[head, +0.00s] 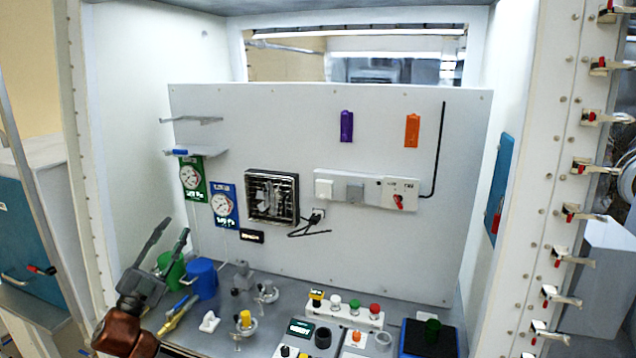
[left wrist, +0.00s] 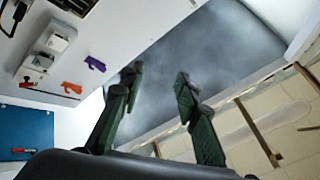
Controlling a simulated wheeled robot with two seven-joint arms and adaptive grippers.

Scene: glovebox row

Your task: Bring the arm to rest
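My left gripper (head: 168,250) is at the lower left of the head view, raised in front of the left end of the glovebox bench. Its two dark fingers point up and stand apart, with nothing between them. In the left wrist view the same two green-padded fingers (left wrist: 158,85) are spread, with a grey surface behind them. My right gripper is in neither view.
A green cup (head: 171,268) and a blue cup (head: 202,279) stand close behind the left gripper. Clamps, a button box (head: 345,316) and a blue mat (head: 410,340) crowd the bench. The white back panel (head: 290,120) carries gauges, a fan and switches. A frame post (head: 85,180) stands left.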

